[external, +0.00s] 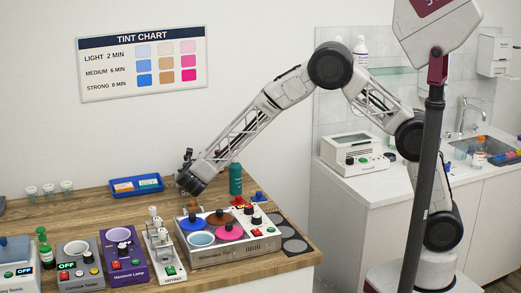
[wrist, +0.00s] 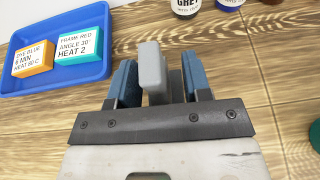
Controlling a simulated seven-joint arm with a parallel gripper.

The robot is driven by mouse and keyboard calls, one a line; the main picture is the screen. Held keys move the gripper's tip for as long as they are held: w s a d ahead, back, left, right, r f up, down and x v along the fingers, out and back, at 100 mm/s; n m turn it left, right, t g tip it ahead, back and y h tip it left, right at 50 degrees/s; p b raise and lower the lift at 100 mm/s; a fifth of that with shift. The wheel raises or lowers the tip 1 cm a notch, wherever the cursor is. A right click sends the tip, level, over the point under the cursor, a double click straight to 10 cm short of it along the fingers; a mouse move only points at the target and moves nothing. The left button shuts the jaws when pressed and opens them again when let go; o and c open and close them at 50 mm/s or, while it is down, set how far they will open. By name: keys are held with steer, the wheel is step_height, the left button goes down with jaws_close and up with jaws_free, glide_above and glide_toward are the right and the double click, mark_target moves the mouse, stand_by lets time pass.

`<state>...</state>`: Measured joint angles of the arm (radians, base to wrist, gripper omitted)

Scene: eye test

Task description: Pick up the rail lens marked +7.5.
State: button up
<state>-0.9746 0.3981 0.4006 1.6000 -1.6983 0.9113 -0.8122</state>
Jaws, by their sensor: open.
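I cannot make out a rail lens marked +7.5 in either view. A white drying rack (external: 160,248) on the wooden counter holds several small upright pale pieces; any marks on them are too small to read. My gripper (external: 187,157) is above the counter, behind the tint bath unit and right of the blue tray. In the wrist view my gripper (wrist: 160,78) is open, with two blue fingers apart. A plain grey block (wrist: 151,72) shows between them; I cannot tell whether it is part of the gripper or a separate thing.
The blue tray (external: 160,186) holds an orange and a teal labelled box. A teal bottle (external: 235,178) stands close right of my gripper.

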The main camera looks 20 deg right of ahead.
jaws_close()
stand_by(0.3)
steer(key=shift+r, duration=0.1)
step_height(320, 180, up, 18)
stand_by(0.8)
stand_by(0.5)
